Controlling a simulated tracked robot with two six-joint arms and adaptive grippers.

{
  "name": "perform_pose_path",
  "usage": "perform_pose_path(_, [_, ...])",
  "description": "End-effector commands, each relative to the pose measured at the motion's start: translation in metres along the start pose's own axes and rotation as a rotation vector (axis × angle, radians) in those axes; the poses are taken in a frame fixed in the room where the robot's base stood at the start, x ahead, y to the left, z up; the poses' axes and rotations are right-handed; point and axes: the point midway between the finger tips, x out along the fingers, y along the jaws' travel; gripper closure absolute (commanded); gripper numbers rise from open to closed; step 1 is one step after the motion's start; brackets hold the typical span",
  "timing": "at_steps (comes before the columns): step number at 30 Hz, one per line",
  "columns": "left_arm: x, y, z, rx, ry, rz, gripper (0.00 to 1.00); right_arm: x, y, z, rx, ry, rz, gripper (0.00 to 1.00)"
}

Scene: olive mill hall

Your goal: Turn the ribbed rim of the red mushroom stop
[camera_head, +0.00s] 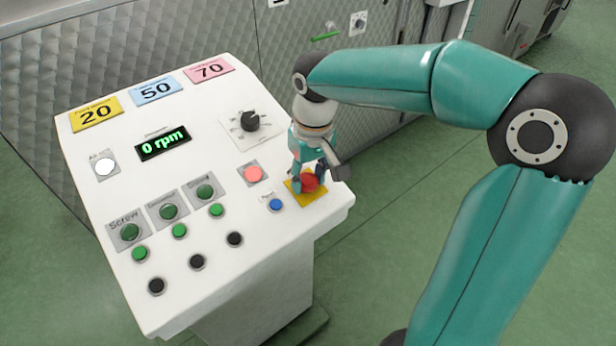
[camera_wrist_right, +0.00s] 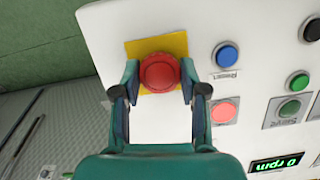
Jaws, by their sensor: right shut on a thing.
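The red mushroom stop (camera_head: 310,183) sits on a yellow plate (camera_head: 294,197) near the right front corner of the white control panel. In the right wrist view the red stop (camera_wrist_right: 160,72) is between the two fingers, on its yellow plate (camera_wrist_right: 178,42). My right gripper (camera_head: 309,186) points down over the stop and is shut on its rim, one finger on each side. It also shows in the right wrist view (camera_wrist_right: 160,77). The ribbing of the rim is too small to make out. My left gripper is not in view.
A blue button (camera_head: 276,205) and a lit red lamp (camera_head: 253,174) are close to the right gripper. A black dial (camera_head: 250,121) is farther back. The display (camera_head: 163,143) reads 0 rpm. Green and black buttons fill the panel's left front. Open green floor lies right of the panel.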

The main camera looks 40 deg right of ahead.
Motion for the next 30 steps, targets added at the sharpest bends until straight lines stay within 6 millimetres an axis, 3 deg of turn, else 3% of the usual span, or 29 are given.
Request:
perform_pose_path(10, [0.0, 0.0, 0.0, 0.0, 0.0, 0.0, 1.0, 0.001, 0.0, 0.0, 0.002, -0.001, -0.001, 0.92])
perform_pose_path(11, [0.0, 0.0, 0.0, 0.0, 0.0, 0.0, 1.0, 0.001, 0.0, 0.0, 0.002, -0.001, -0.001, 0.54])
perform_pose_path(15, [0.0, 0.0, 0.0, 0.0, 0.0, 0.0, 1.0, 0.001, 0.0, 0.0, 0.001, -0.001, -0.001, 0.32])
perform_pose_path(25, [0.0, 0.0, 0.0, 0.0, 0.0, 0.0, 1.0, -0.001, 0.0, 0.0, 0.001, 0.0, -0.001, 0.32])
perform_pose_path(30, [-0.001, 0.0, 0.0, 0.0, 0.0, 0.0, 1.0, -0.014, 0.0, -0.001, 0.001, 0.003, -0.001, 0.32])
